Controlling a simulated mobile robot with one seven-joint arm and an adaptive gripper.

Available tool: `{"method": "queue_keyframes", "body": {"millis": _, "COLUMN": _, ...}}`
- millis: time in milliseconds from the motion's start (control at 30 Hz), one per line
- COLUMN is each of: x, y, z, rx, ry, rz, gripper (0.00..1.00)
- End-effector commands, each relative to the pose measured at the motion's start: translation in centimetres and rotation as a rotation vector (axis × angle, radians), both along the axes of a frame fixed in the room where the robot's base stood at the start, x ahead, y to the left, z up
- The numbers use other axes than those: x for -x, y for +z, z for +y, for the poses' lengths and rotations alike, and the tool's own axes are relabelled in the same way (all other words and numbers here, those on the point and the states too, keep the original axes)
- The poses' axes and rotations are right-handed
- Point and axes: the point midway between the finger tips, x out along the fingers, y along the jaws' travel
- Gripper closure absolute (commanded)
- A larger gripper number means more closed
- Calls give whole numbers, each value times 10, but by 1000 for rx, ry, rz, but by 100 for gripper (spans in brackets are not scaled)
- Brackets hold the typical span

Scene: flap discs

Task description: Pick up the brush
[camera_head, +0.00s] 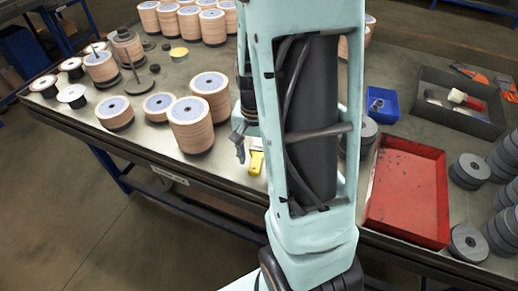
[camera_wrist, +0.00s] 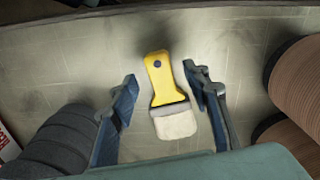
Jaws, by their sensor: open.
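The brush has a yellow handle with a dark hole at its end, a grey ferrule and pale bristles. In the wrist view the brush (camera_wrist: 163,82) lies flat on the table (camera_wrist: 60,70), its handle pointing up and its bristles toward my gripper's palm. My gripper (camera_wrist: 160,82) is open, with one blue finger on each side of the brush and apart from it. In the head view the brush (camera_head: 256,159) shows near the table's front edge, partly hidden by my arm. My gripper (camera_head: 240,140) shows just left of it, above the table, and is partly hidden.
Stacks of tan discs (camera_head: 192,127) stand left of my gripper; tan stacks also flank it on the right in the wrist view (camera_wrist: 300,85). Dark discs (camera_wrist: 58,140) lie at lower left there. A red tray (camera_head: 408,190), blue bin (camera_head: 382,104) and grey box (camera_head: 455,105) stand right.

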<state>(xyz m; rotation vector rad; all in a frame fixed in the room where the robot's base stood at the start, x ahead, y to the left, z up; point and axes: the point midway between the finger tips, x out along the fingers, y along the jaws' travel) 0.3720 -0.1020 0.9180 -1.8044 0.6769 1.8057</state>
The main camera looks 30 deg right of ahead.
Motion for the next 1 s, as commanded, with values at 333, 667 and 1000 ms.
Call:
{"method": "queue_keyframes", "body": {"millis": 333, "x": 0, "y": -22, "z": 0, "rx": 0, "ry": -1, "rz": -1, "gripper": 56}}
{"method": "queue_keyframes", "body": {"millis": 667, "x": 0, "y": -21, "z": 0, "rx": -1, "ry": -1, "rz": -1, "gripper": 81}}
{"method": "queue_keyframes", "body": {"millis": 1000, "x": 0, "y": -21, "z": 0, "rx": 0, "ry": -1, "rz": -1, "gripper": 100}}
